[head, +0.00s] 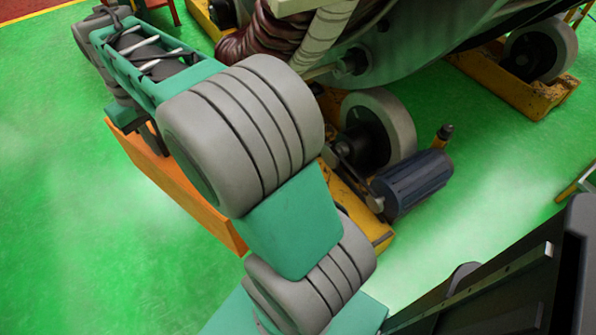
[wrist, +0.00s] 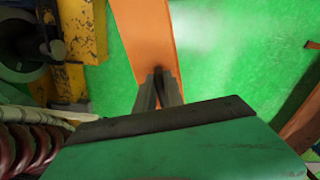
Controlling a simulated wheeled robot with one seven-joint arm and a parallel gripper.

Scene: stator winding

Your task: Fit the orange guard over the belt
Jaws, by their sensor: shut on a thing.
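The orange guard (head: 190,195) is a long flat-looking orange piece, partly hidden behind my arm in the head view. In the wrist view the guard (wrist: 145,35) runs up from my fingertips over the green floor. My gripper (wrist: 159,88) is shut on its near end. The dark belt (head: 352,178) runs beside the grey roller wheel (head: 385,120), towards the blue motor (head: 412,183). The guard is apart from the belt, to its left in the head view.
A yellow frame (head: 378,233) carries the wheel and motor. A large grey drum (head: 430,45) stands above it. Ribbed red hoses (head: 262,35) hang close to my arm. Green floor (head: 60,200) is clear at the left.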

